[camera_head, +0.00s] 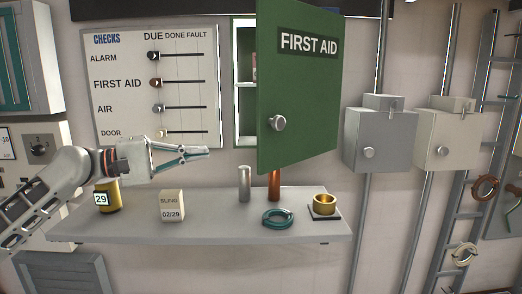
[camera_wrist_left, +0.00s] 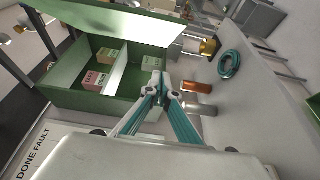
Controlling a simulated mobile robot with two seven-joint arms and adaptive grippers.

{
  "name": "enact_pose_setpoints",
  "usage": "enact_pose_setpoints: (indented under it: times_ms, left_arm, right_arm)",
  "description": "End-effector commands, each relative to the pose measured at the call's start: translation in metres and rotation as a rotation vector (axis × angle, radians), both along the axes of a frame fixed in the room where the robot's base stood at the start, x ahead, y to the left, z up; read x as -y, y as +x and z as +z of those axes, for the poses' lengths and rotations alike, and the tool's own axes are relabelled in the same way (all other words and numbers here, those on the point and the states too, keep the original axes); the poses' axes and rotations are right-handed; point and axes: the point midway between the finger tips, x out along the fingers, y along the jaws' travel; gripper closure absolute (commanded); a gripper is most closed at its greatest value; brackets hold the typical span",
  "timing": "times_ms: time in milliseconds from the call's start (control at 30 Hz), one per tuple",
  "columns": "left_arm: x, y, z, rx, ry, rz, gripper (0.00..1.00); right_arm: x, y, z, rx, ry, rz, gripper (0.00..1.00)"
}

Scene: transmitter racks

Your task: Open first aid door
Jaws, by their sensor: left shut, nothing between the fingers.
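The green first aid door (camera_head: 297,85) stands swung open, its hinge side away from the cabinet opening at left. Its round silver knob (camera_head: 278,123) is on the lower left of its face. The first aid cabinet (camera_head: 244,140) shows a narrow strip of its inside. In the left wrist view the open cabinet (camera_wrist_left: 68,98) shows shelves with small boxes (camera_wrist_left: 97,79), and the door (camera_wrist_left: 120,24) stands away from it. My left gripper (camera_head: 206,151) is shut and empty, left of the cabinet and apart from the door; it also shows in the left wrist view (camera_wrist_left: 160,88). My right gripper is not visible.
Below is a grey shelf (camera_head: 215,222) holding a yellow can (camera_head: 108,197), a sling box (camera_head: 172,205), a silver cylinder (camera_head: 244,184), a red-brown cylinder (camera_head: 274,185), a teal ring (camera_head: 278,218) and a brass cup (camera_head: 324,203). A checks board (camera_head: 125,105) hangs behind my gripper. Grey boxes (camera_head: 380,138) are right.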

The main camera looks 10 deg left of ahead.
Motion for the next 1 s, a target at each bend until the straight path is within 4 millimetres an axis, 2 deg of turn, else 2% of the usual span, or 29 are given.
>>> enact_pose_setpoints:
  times_ms: [133,267,700,800,1000]
  left_arm:
    - [0.001,0.003,0.006,-0.004,-0.016,0.001,1.00]
    - [0.015,0.012,0.007,-0.001,-0.015,-0.001,1.00]
    - [0.082,0.063,0.007,-0.002,-0.014,-0.001,1.00]
    - [0.092,0.049,0.005,-0.002,-0.008,-0.001,1.00]
    - [0.106,0.038,0.004,-0.003,-0.010,0.001,1.00]
  right_arm:
    - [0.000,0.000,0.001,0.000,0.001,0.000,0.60]
    - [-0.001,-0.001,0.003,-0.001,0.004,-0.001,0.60]
    - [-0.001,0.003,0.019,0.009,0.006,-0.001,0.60]
    - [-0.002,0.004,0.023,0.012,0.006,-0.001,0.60]
    - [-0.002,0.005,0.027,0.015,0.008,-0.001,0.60]
